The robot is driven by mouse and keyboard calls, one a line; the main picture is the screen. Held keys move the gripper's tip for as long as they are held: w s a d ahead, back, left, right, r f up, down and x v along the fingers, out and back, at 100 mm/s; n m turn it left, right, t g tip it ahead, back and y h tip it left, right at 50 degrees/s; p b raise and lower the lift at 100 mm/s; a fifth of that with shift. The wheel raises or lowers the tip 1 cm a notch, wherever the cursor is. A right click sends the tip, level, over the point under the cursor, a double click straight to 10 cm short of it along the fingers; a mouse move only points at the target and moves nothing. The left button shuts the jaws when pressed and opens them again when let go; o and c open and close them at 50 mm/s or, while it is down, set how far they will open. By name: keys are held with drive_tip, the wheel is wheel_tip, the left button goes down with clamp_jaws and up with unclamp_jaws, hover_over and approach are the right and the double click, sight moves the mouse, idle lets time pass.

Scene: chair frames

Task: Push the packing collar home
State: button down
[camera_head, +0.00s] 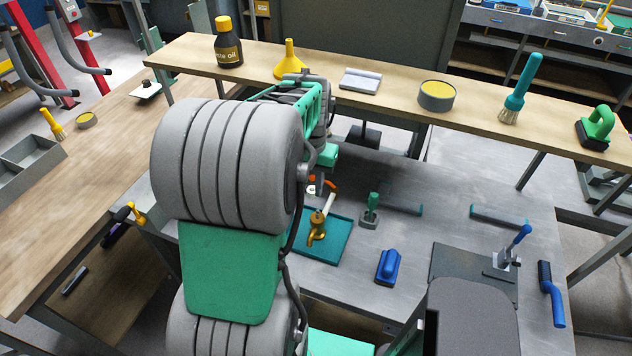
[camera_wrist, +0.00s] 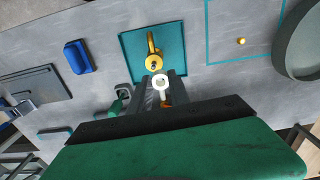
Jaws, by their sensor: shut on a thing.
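A brass tap (camera_head: 316,231) stands on the teal tray (camera_head: 336,250) on the grey bench. The tap also shows in the wrist view (camera_wrist: 154,62), with a dark opening facing the camera. My gripper (camera_wrist: 163,84) is shut on a white tubular piece (camera_wrist: 161,80), whose ring-shaped end shows between the fingers. In the head view the white piece (camera_head: 328,204) tilts just above the tap. I cannot tell whether it touches the tap or whether it is the packing collar itself. My arm hides part of the gripper.
A green-handled tool (camera_head: 372,205) stands right of the tray, close by. A blue-handled block (camera_head: 388,267) lies nearer the front. A clamp on a dark plate (camera_head: 503,262) and a blue brush (camera_head: 551,293) are further right. An orange-red part (camera_wrist: 167,103) shows by the fingers.

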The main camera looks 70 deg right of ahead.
sight(317, 211)
drive_tip(key=shift+s+d+m, duration=0.1)
drive_tip(key=shift+s+m, duration=0.2)
drive_tip(key=shift+s, duration=0.5)
drive_tip(key=shift+a+f+b, duration=0.2)
drive_tip(key=shift+f+b, duration=0.1)
drive_tip(key=shift+f, duration=0.1)
drive_tip(key=shift+w+f+b, duration=0.1)
drive_tip(key=shift+f+b, duration=1.1)
drive_tip(key=shift+f, duration=0.7)
drive_tip(key=shift+f, duration=0.15)
drive_tip(key=shift+f+b, duration=1.45)
drive_tip(key=shift+f, duration=0.7)
